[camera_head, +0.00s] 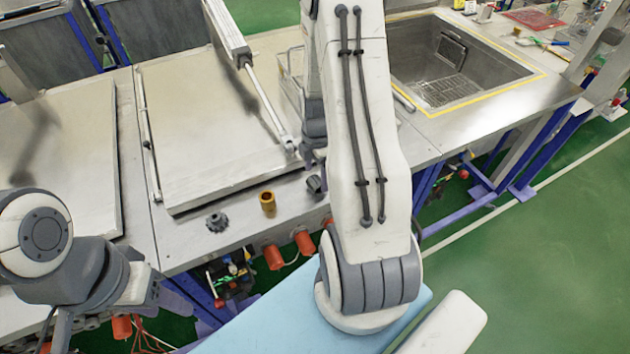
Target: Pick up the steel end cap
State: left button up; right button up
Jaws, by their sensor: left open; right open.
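I cannot tell for certain which part is the steel end cap. A dark grey part with a notched rim (217,222) stands on the bench's front strip, left of a brass-coloured cylinder (267,203). A small dark grey part (316,185) shows further right, beside my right arm. My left gripper (143,287) is at the lower left, by the bench's front edge, apart from these parts; its fingertips are not clear. My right gripper (314,150) is mostly hidden behind my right forearm, near the small dark part. I see nothing held in either gripper.
A large metal lid (200,120) lies on the bench, with a pneumatic cylinder (228,35) and its rod above it. Another lid (55,150) is at left. An open sink-like basin (425,75) is at right. Orange-red caps (304,242) stick out below the bench's front edge.

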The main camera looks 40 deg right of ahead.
aim_at(316, 180)
jog(key=shift+f+p, duration=0.45)
jog(key=shift+f, duration=1.25)
grip_shut()
jog(key=shift+r, duration=0.1)
